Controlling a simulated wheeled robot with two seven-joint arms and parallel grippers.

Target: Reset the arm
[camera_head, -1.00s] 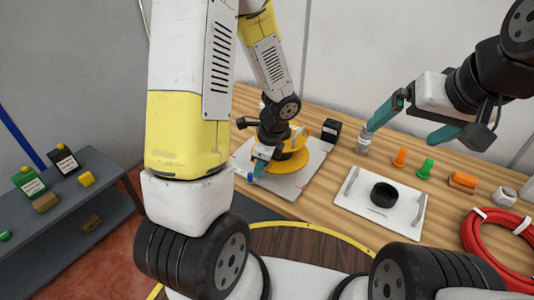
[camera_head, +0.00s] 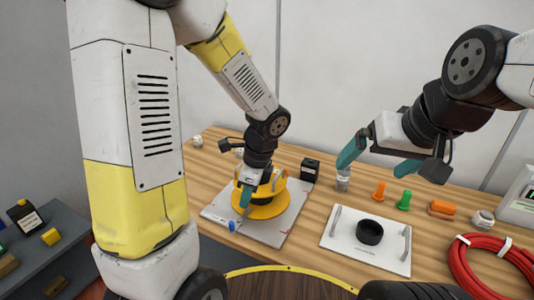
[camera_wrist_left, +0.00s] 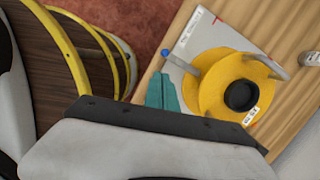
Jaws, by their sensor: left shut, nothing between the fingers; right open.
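My left gripper (camera_head: 246,196) reaches down over the left front part of the pale board (camera_head: 215,212). Its teal fingers are together and empty, near a yellow round dispenser part (camera_head: 262,210) and a small blue knob (camera_head: 232,226). In the left wrist view the shut fingers (camera_wrist_left: 162,92) appear left of the yellow part (camera_wrist_left: 225,75), with the blue knob (camera_wrist_left: 165,53) beyond them. Whether they touch anything is unclear. My right gripper (camera_head: 380,160) is open and empty, raised above the back of the table, its left finger close to a small jar (camera_head: 343,178) in the picture.
A white tray (camera_head: 340,240) with a black ring (camera_head: 369,232) lies at centre right. Behind it stand a black box (camera_head: 310,170), an orange peg (camera_head: 379,191) and a green peg (camera_head: 404,200). A red coiled hose (camera_head: 462,270) is at right. A grey shelf (camera_head: 60,235) stands left.

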